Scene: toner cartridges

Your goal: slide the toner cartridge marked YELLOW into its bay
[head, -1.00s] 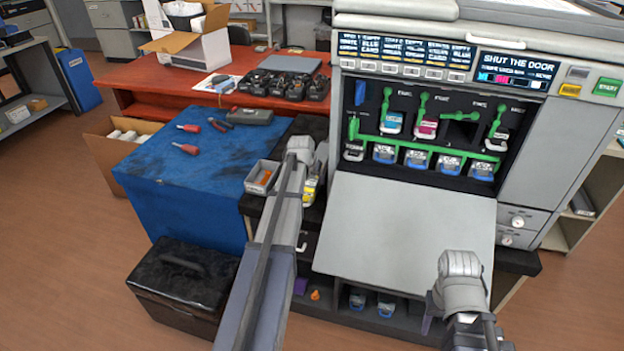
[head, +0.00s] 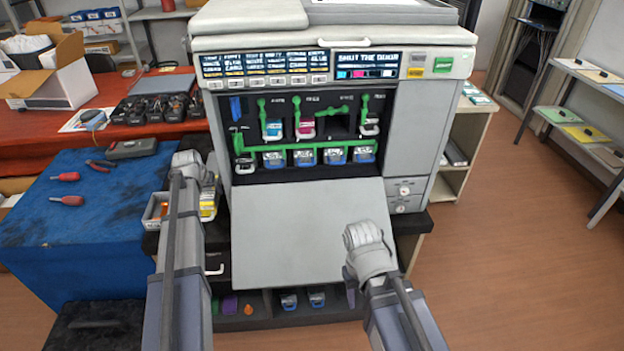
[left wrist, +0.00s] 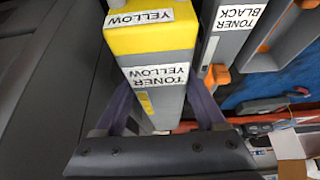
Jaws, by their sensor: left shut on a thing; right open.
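The toner cartridge marked YELLOW (left wrist: 152,40) has a yellow end band and a grey body with white labels. In the left wrist view it is between the fingers of my left gripper (left wrist: 165,112), shut on it. In the head view the cartridge (head: 208,203) shows partly behind my left arm, left of the printer (head: 405,130). The printer's open bay row holds a cyan cartridge (head: 272,129) and a magenta cartridge (head: 305,129). Right of them is a dark empty bay (head: 339,126) with its green lever lying across its top. My right gripper (head: 351,282) is open and empty before the lowered door.
The lowered grey door (head: 295,225) slopes out below the bays. A cartridge marked TONER BLACK (left wrist: 228,40) stands close beside the held one. A blue-covered table (head: 70,230) with screwdrivers is at left. Open floor lies at right.

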